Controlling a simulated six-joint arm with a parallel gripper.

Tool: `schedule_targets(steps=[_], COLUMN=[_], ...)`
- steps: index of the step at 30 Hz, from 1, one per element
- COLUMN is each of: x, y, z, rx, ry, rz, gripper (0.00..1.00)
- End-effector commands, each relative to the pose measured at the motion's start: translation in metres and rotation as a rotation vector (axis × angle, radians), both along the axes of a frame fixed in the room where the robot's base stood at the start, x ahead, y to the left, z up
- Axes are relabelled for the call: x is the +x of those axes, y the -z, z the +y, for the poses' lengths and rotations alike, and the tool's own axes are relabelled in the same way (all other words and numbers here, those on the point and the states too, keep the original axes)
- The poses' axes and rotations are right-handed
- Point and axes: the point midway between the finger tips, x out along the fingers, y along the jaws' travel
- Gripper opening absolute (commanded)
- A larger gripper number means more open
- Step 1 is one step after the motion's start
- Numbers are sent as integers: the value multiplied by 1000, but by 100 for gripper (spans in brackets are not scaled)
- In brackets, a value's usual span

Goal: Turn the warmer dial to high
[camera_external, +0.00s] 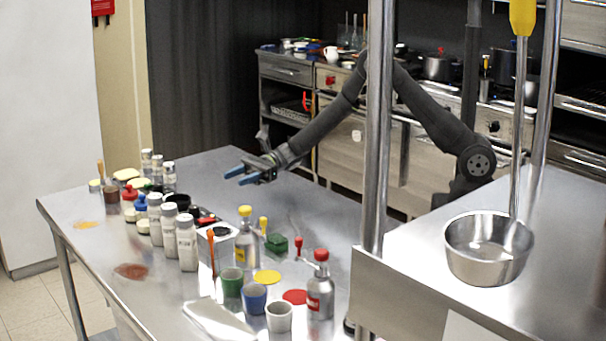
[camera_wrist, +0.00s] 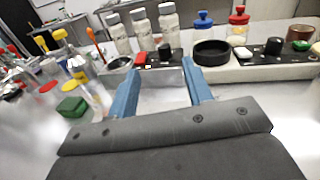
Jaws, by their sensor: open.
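My gripper (camera_external: 240,176) is open and empty, its two blue fingers held above the steel table. In the wrist view, my gripper (camera_wrist: 162,66) points at a row of controls. A black dial (camera_wrist: 165,52) stands on a dark panel beyond the fingertips, beside a red switch (camera_wrist: 140,58). A second black dial (camera_wrist: 273,46) stands farther right on another dark panel, beside a white switch (camera_wrist: 243,52). I cannot tell which dial is the warmer's, nor read any marks. In the external view the controls are small and partly hidden behind bottles.
White-bodied shakers (camera_external: 187,242) stand beside the controls, with a black round dish (camera_wrist: 212,52) between the panels. A yellow-capped bottle (camera_external: 246,240), a green block (camera_external: 277,243) and coloured cups (camera_external: 254,298) stand nearer the external camera. The table (camera_external: 330,225) is clear on the arm's side.

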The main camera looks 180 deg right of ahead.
Motion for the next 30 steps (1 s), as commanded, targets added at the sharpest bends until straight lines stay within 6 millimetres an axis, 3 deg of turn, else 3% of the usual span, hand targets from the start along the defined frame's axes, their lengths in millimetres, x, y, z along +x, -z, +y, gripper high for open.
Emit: schedule_targets(steps=[1, 4, 11, 30], x=[-1, -2, 13, 119], y=[15, 32, 37, 37], z=[0, 1, -10, -88], rx=[6, 7, 3, 4], ry=[2, 6, 4, 5], rz=[-10, -23, -26, -27], gripper=[46, 46, 46, 46])
